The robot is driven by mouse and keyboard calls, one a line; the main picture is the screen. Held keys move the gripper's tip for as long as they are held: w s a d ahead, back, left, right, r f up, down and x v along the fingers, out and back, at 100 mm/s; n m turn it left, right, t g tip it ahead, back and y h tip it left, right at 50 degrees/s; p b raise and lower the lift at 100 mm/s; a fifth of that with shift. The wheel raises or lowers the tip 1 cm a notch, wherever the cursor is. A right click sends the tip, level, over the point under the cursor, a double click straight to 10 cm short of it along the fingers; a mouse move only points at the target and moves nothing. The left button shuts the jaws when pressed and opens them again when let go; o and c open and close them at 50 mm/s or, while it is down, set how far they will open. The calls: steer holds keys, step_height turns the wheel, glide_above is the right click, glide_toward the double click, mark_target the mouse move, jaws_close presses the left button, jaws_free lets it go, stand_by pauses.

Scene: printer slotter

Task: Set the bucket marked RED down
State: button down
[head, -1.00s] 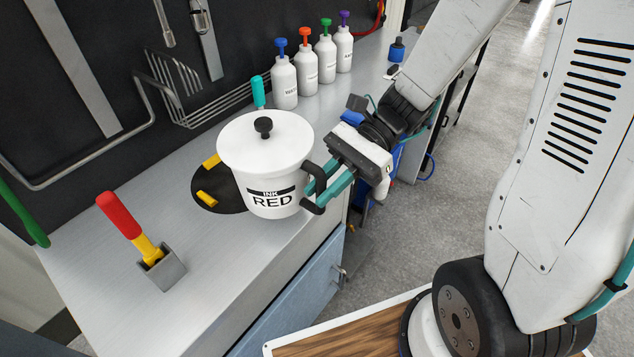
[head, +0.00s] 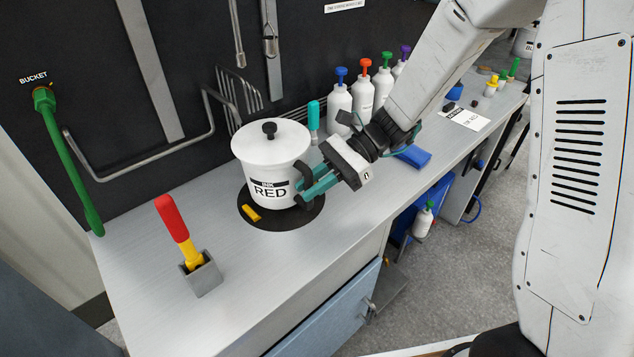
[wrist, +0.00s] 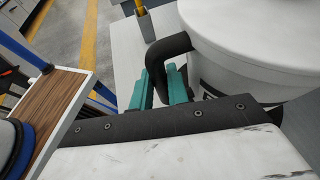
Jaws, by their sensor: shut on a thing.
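The white bucket marked INK RED (head: 270,175) has a white lid with a black knob and a black side handle. It is upright over the round black pad (head: 262,221) on the bench. I cannot tell whether its base touches the pad. My gripper (head: 312,190) is at the bucket's right side, its teal fingers shut on the black handle. In the wrist view the fingers (wrist: 160,88) are around the handle (wrist: 168,50), beside the bucket (wrist: 250,65). The bucket hides the back of the pad.
A red-and-yellow handled tool (head: 178,228) stands in a grey holder (head: 202,275) at the front left. White bottles with coloured caps (head: 340,98) line the back of the bench (head: 140,255). A green BUCKET-labelled hose (head: 68,165) hangs left.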

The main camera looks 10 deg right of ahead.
steer(key=shift+f, duration=1.3)
steer(key=c, duration=1.4)
jaws_free()
steer(key=shift+o, duration=0.2)
steer(key=shift+w+d+r, duration=0.1)
steer(key=shift+d+r, duration=0.15)
steer(key=v, duration=1.1)
steer(key=shift+d, duration=0.2)
